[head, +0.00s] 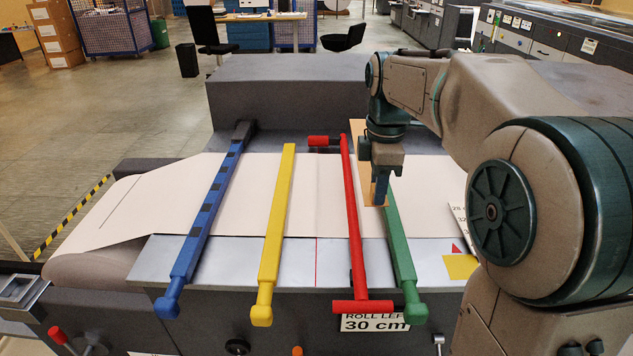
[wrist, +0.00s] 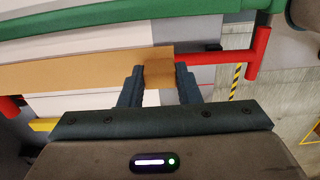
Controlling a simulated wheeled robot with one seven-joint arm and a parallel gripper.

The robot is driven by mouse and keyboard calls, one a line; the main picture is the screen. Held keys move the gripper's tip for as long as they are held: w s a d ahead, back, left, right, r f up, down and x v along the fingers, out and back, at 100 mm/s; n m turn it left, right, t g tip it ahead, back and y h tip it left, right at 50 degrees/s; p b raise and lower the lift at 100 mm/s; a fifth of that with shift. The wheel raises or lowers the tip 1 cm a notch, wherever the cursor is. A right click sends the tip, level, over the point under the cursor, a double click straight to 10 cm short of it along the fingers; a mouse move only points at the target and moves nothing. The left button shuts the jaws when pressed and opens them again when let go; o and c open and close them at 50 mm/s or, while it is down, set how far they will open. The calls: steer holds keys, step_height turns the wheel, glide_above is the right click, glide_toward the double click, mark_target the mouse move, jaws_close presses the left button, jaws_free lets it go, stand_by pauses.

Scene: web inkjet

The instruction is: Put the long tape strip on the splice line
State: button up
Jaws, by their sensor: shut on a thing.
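The long tape strip (head: 361,142) is a tan band running away from me, between the red bar and the green bar in the head view. My gripper (head: 381,195) is shut on its near end, and the fingers show on both sides of it in the wrist view (wrist: 159,78). In the wrist view the tape strip (wrist: 90,76) hides the middle of the red bar. I cannot tell its height above the paper. A thin red line (head: 316,250) on the metal plate, left of the red bar, appears to mark the splice line.
Blue (head: 205,215), yellow (head: 276,225), red (head: 352,215) and green (head: 402,245) bars lie across the white paper web (head: 235,195). A "30 cm" label (head: 375,323) is on the front. A yellow patch (head: 461,266) lies on the plate at right.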

steer(key=shift+w+a+f, duration=0.1)
steer(key=shift+a+f, duration=0.1)
steer(key=shift+a, duration=0.2)
steer(key=a+f, duration=0.2)
steer(key=a, duration=0.1)
steer(key=a+f+p, duration=0.1)
steer(key=a+f, duration=0.1)
steer(key=a, duration=0.2)
steer(key=a+f, duration=0.2)
steer(key=a, duration=0.1)
steer(key=shift+a+f+p, duration=0.1)
steer(key=shift+a+p, duration=0.2)
steer(key=shift+p, duration=0.1)
steer(key=shift+a+f, duration=0.15)
steer(key=shift+f, duration=0.1)
steer(key=shift+f+p, duration=0.35)
steer(key=shift+f, duration=1.5)
steer(key=shift+f, duration=0.35)
steer(key=o, duration=1)
steer(key=shift+c, duration=0.2)
steer(key=shift+r, duration=0.15)
